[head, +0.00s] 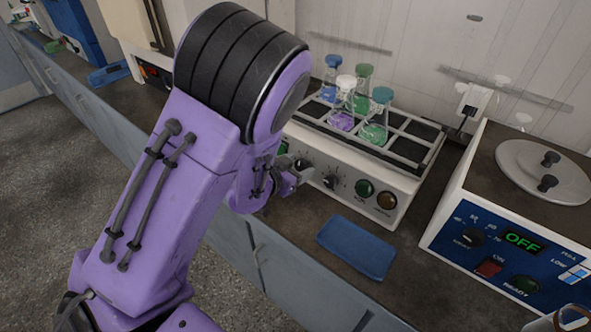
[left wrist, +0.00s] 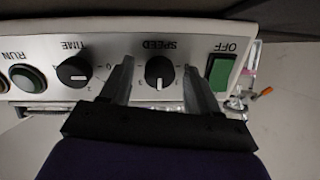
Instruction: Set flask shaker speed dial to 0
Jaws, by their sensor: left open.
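The flask shaker (head: 362,195) is a white box on the bench with a rack of flasks on top. Its SPEED dial (left wrist: 158,70) is a round black knob between the green OFF switch (left wrist: 221,72) and the TIME dial (left wrist: 74,72). The wrist picture shows the panel upside down. A white mark on the SPEED dial points toward the bottom of that picture; I cannot read its exact number. My left gripper (head: 301,174) is open at the panel, with one finger on each side of the SPEED dial; contact is not clear. My right gripper is out of view.
Several stoppered flasks (head: 343,96) stand in the rack. A blue pad (head: 357,247) lies in front of the shaker. A blue-fronted device with an OFF display (head: 523,242) stands to the right. Dark bench top shows between them.

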